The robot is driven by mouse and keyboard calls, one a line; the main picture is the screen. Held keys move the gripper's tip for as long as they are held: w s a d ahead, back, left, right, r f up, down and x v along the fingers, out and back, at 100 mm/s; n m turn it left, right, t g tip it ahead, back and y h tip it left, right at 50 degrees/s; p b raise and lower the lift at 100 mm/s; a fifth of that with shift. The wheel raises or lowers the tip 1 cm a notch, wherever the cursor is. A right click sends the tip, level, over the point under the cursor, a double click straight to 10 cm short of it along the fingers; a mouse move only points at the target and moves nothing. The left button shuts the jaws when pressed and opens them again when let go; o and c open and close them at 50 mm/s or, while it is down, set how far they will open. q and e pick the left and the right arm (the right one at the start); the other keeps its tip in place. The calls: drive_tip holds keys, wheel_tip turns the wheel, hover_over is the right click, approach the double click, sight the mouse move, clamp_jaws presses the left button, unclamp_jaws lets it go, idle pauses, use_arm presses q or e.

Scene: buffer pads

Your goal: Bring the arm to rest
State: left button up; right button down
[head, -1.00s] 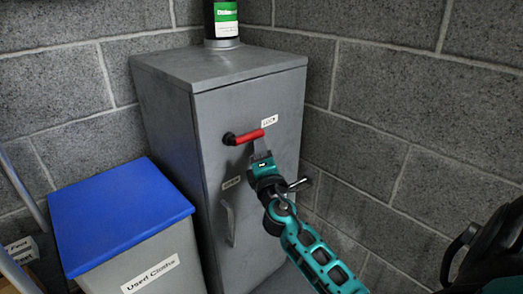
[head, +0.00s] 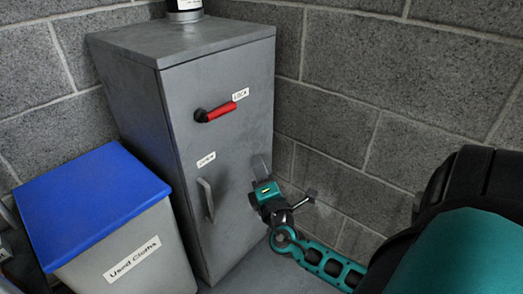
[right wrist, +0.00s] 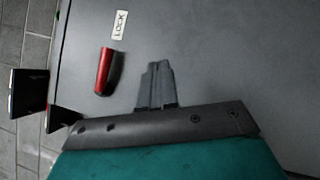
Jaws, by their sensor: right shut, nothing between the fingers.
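My right gripper (head: 262,170) is in front of the lower right part of the grey cabinet door (head: 232,135), below and to the right of the red handle (head: 221,111). Its fingers are shut with nothing between them. In the right wrist view the closed fingers (right wrist: 157,85) show over the grey door, apart from the red handle (right wrist: 104,72). The red handle points toward the LOCK label (head: 240,95). My left gripper is not in view.
A bin with a blue lid (head: 92,200), labelled Used Cloths, stands left of the cabinet. A vertical pull handle (head: 206,200) is low on the door. A bottle (head: 185,8) stands on the cabinet. Block walls (head: 360,90) close in behind and on the right.

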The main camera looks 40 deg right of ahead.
drive_tip(key=shift+s+f, duration=0.25)
drive_tip(key=shift+s, duration=0.15)
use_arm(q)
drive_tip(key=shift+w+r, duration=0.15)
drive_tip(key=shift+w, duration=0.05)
